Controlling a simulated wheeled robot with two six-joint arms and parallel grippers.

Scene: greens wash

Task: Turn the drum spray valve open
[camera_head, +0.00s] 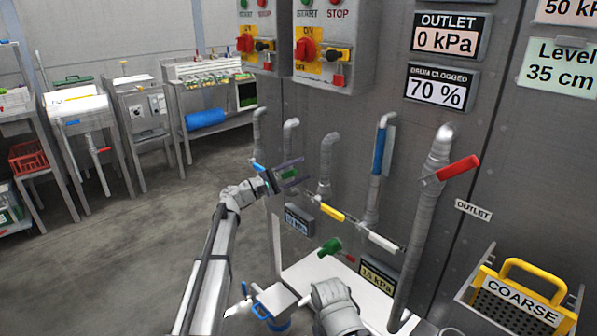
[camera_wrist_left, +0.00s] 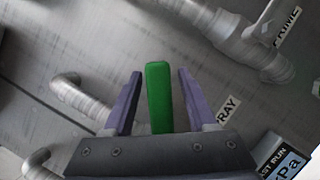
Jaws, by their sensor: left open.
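The spray valve's green handle (camera_wrist_left: 159,97) stands between the two purple fingers of my left gripper (camera_wrist_left: 160,100) in the left wrist view. A gap shows on each side, so the fingers are open and not clamped on it. A partly covered label ending in "RAY" (camera_wrist_left: 229,108) is on the panel beside it. The valve body is mostly hidden by the gripper.
Close by are a blue handle (camera_head: 379,150), a yellow handle (camera_head: 331,213), a white handle (camera_head: 383,242), a red handle (camera_head: 458,168) and another green handle (camera_head: 330,247). Grey pipes (camera_head: 420,220) stand out from the panel. A yellow-handled COARSE basket (camera_head: 517,303) is at lower right. The floor at left is clear.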

